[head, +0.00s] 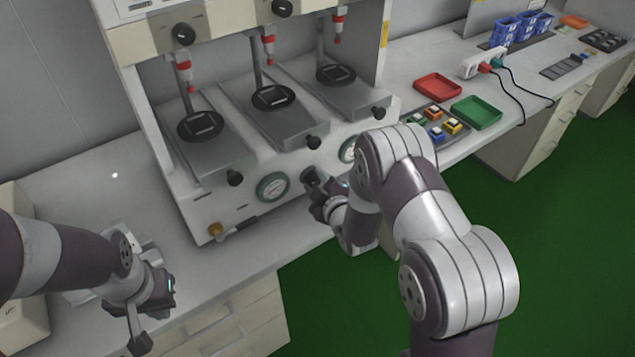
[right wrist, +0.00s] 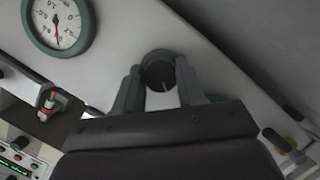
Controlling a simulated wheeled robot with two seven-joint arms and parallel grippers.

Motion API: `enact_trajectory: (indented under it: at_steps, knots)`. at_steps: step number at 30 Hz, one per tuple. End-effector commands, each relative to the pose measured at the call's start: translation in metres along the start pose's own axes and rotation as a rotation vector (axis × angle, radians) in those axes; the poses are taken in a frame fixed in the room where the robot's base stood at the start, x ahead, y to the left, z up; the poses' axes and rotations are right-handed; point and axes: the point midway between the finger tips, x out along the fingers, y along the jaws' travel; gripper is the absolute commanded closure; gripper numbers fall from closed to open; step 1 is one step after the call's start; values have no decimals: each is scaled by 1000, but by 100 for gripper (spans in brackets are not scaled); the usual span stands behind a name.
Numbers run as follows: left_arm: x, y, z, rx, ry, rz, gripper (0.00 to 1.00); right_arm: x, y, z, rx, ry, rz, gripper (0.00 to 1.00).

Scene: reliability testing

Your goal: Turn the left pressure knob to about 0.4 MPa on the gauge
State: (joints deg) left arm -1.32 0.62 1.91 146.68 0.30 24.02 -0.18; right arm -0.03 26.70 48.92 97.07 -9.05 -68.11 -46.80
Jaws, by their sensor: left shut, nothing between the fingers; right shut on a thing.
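The left pressure knob (head: 309,175) is a dark round knob on the machine's front, just right of the left gauge (head: 272,187). My right gripper (head: 313,184) is shut on it. In the right wrist view the knob (right wrist: 159,75), with a pale line on its face, sits between both fingers. That view also shows a round gauge (right wrist: 58,25) with a grey-green rim; its needle points toward the bottom of the picture, and its numbers are too small to read. My left gripper (head: 140,342) is shut and empty over the bench at the lower left.
The machine (head: 228,215) has three press stations and several dark knobs. A second gauge (head: 348,150) is partly hidden by my right arm. A red tray (head: 437,86) and a green tray (head: 476,112) lie to the right. Bare bench (head: 90,190) shows at left.

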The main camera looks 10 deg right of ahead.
Motion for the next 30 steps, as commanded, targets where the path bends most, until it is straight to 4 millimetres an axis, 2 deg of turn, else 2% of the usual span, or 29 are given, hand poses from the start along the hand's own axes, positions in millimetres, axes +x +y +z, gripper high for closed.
enact_trajectory:
  at_steps: [30]
  knots:
    - [-20,0,-2,0,0,0,100,0,1,3,894,47,-299,91]
